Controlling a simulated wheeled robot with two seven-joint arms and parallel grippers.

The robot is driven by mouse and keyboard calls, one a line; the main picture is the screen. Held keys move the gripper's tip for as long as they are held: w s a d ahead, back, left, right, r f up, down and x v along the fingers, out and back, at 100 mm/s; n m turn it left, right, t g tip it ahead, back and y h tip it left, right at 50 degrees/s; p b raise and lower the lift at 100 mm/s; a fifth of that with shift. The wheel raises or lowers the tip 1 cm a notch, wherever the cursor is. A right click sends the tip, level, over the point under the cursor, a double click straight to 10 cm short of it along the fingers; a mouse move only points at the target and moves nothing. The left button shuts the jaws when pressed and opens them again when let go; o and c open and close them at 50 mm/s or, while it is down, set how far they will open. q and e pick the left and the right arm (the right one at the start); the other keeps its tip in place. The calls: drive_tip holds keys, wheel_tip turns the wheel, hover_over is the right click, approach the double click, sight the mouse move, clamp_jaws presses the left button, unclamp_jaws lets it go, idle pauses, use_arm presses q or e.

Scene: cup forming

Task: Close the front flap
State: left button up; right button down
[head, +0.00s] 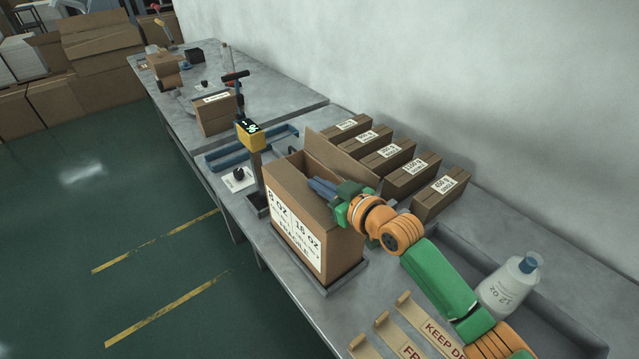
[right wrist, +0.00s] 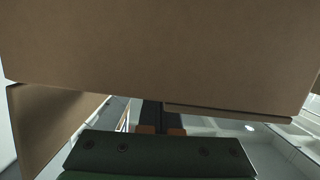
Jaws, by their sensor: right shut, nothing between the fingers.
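An open cardboard box (head: 343,252) with a white label on its front stands on a grey tray at the bench edge. A flap (head: 324,152) on its wall side stands up and leans outward. I cannot clearly tell the front flap from the front face. My right gripper (head: 321,187) is shut and empty, over the box's top at the right end, its fingers pointing left across the opening. In the right wrist view, a wide cardboard panel (right wrist: 160,50) fills the top, close beyond the dark fingers (right wrist: 160,117); contact is not clear. My left gripper is out of view.
Several labelled small cartons (head: 411,176) stand in a row along the wall side. A yellow device on a post (head: 249,135) is just beyond the box. Cardboard strips (head: 405,330) lie nearest me.

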drive_tip(key=shift+s+f, duration=0.1)
drive_tip(key=shift+f, duration=0.15)
drive_tip(key=r+p, duration=0.5)
drive_tip(key=shift+w+r, duration=0.1)
drive_tip(key=shift+w, duration=0.1)
drive_tip(key=shift+s+d+f+b, duration=0.4)
drive_tip(key=shift+s+d+b, duration=0.1)
drive_tip(key=shift+s, duration=0.2)
drive_tip(key=b+v, duration=0.1)
drive_tip(key=v, duration=0.6)
drive_tip(key=shift+s+d+r+b, duration=0.1)
drive_tip(key=shift+s+d+b, duration=0.15)
drive_tip(key=shift+s+b, duration=0.1)
drive_tip(key=shift+s+d+r, duration=0.15)
drive_tip(key=shift+s+r, duration=0.05)
drive_tip(key=shift+s, duration=0.05)
